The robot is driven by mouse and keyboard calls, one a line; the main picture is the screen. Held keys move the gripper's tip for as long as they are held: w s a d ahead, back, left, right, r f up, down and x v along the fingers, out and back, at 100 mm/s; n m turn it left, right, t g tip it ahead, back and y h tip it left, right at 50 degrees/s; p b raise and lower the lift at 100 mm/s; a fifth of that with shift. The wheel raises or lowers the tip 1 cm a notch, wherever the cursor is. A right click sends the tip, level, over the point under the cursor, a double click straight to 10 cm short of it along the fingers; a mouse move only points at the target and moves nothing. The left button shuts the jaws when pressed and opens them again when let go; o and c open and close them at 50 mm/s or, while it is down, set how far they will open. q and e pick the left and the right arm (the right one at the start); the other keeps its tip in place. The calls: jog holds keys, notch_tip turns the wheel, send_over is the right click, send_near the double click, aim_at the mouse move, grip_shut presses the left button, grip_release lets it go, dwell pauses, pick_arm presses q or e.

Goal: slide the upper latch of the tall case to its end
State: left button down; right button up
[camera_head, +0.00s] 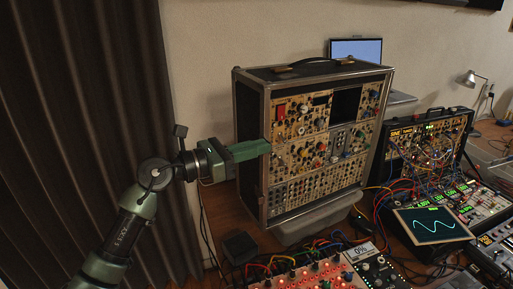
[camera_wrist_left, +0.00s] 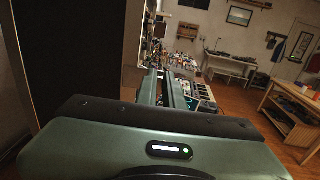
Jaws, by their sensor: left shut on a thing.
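The tall case (camera_head: 252,112) stands upright with a black shell, metal edges, a top handle and a front full of knobs and panels. Its dark side seems to fill the left of the wrist view (camera_wrist_left: 75,55). My left gripper (camera_head: 265,147) reaches in from the left, its green fingers level, their tips at the case's left front edge at upper-middle height. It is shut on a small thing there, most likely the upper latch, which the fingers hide. The fingers also show in the left wrist view (camera_wrist_left: 166,88). My right gripper is in neither view.
A smaller open case with many patch cables (camera_head: 428,145) stands to the right. A tablet with a wave trace (camera_head: 432,225) and lit control boxes (camera_head: 310,275) crowd the front. A dark small box (camera_head: 240,246) lies below my arm. A curtain (camera_head: 80,90) hangs at left.

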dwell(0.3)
pick_arm(q)
jog(key=shift+w+a+b, duration=0.35)
jog(key=shift+w+b, duration=0.25)
jog(key=shift+w+a+b, duration=0.35)
jog(key=shift+w+b, duration=0.2)
jog(key=shift+b, duration=0.05)
jog(key=c, duration=1.5)
grip_release()
jog(key=shift+w, duration=0.1)
jog(key=shift+a, duration=0.1)
